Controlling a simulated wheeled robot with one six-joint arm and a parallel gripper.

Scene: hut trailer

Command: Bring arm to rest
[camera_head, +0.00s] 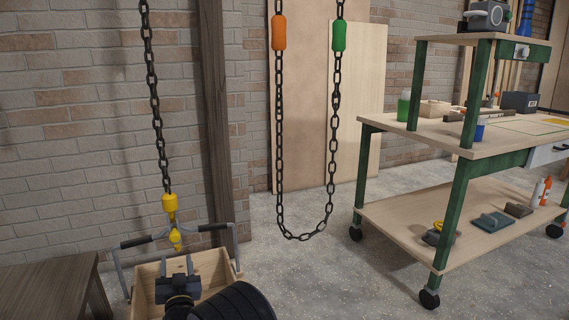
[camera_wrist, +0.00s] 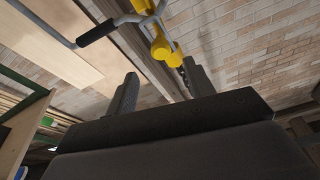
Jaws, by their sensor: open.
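My gripper (camera_head: 177,268) is in front of a wooden crate (camera_head: 212,265) at the lower left of the head view, and my arm hides part of the crate. Its two fingers stand apart with nothing between them, as the wrist view (camera_wrist: 160,88) also shows. In the wrist view the yellow hook (camera_wrist: 162,46) and a handle's dark grip (camera_wrist: 97,34) show beyond the fingertips. Whether the hook bears the handles is unclear.
A loop of chain (camera_head: 279,150) with an orange tag (camera_head: 279,33) and a green tag (camera_head: 339,36) hangs at the middle. A wheeled green-framed cart (camera_head: 455,205) with tools stands right. A wooden bench (camera_head: 45,285) stands lower left. The floor (camera_head: 320,265) between is clear.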

